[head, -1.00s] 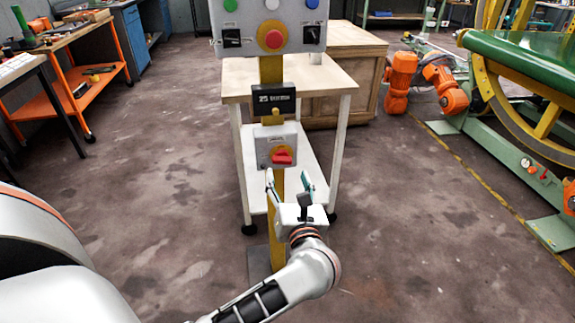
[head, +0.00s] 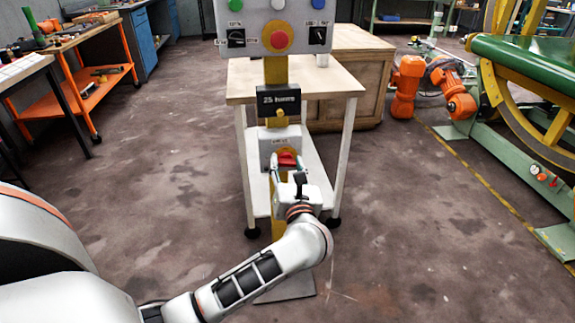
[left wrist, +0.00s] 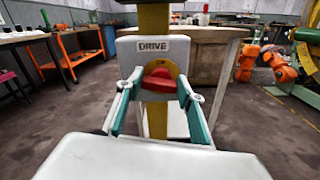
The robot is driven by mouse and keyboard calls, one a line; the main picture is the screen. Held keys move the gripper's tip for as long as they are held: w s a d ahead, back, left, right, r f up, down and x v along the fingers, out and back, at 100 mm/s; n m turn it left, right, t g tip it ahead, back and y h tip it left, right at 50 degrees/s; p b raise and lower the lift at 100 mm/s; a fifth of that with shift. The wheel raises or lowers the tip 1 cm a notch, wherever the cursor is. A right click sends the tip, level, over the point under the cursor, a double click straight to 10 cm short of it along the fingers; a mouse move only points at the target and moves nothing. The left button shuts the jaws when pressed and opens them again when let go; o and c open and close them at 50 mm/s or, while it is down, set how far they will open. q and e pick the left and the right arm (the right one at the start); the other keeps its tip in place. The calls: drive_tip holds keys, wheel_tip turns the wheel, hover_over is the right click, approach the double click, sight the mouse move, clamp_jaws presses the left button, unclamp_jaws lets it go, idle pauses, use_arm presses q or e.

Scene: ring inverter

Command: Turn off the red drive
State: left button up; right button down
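The red drive switch (head: 286,157) is a red handle on a yellow round plate, on the front of a light grey box (head: 267,150) on the yellow post. In the left wrist view the box is labelled DRIVE, and the red handle (left wrist: 158,82) looks wider than tall. My left gripper (head: 288,166) is in front of the box, with its teal fingers (left wrist: 160,92) spread to the left and right of the handle. Gaps show between the fingers and the handle in the wrist view. The gripper hides the handle's lower part in the head view. My right gripper is out of view.
A small black display (head: 278,101) and a grey control panel (head: 275,30) with a red button (head: 280,40) are higher on the post. A pale table (head: 340,82) stands close behind. Floor is clear on both sides.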

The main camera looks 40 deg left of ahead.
use_arm(q)
drive_tip(key=shift+f+n+b, duration=0.35)
drive_tip(key=shift+n, duration=0.55)
drive_tip(key=shift+r+n+b, duration=0.15)
drive_tip(key=shift+n+b, duration=0.25)
drive_tip(key=shift+n, duration=0.1)
drive_tip(key=shift+r, duration=0.15)
drive_tip(key=o, duration=1.1)
drive_tip(key=shift+s+d, duration=0.15)
drive_tip(key=shift+s, duration=0.05)
drive_tip(key=v, duration=1.1)
drive_tip(key=shift+s+d, duration=0.2)
drive_tip(key=shift+d, duration=0.05)
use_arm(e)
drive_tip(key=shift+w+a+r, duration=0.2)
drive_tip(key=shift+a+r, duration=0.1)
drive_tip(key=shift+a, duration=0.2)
